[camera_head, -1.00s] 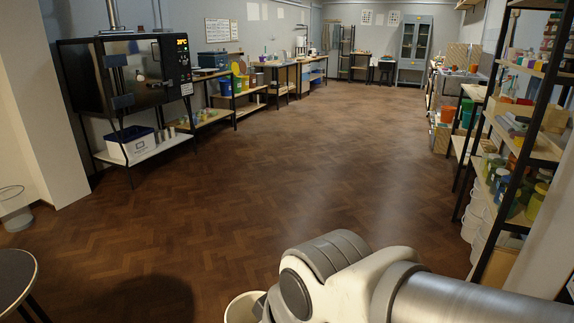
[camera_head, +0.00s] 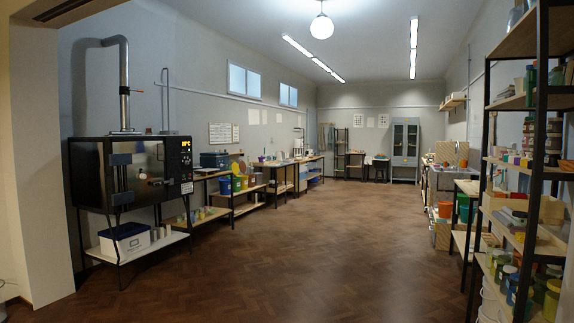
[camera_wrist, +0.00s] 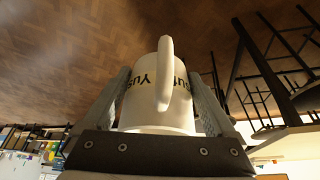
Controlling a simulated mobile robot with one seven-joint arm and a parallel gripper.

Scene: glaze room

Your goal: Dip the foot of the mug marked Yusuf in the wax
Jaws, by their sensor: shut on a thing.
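The mug marked Yusuf (camera_wrist: 139,97) is white, with dark letters that show upside down in the wrist view; its handle faces the camera and covers part of the name. My gripper (camera_wrist: 160,100) is shut on the mug, with one grey finger on each side of it. The mug's far end is hidden behind its own body. Neither the mug nor my gripper shows in the head view. I cannot make out the wax in either view.
A black kiln (camera_head: 133,170) on a stand is at the left. Low benches (camera_head: 245,200) line the left wall, and a grey cabinet (camera_head: 405,150) stands at the back. Shelves (camera_head: 525,175) with jars are at the right. The middle floor (camera_head: 300,235) is clear.

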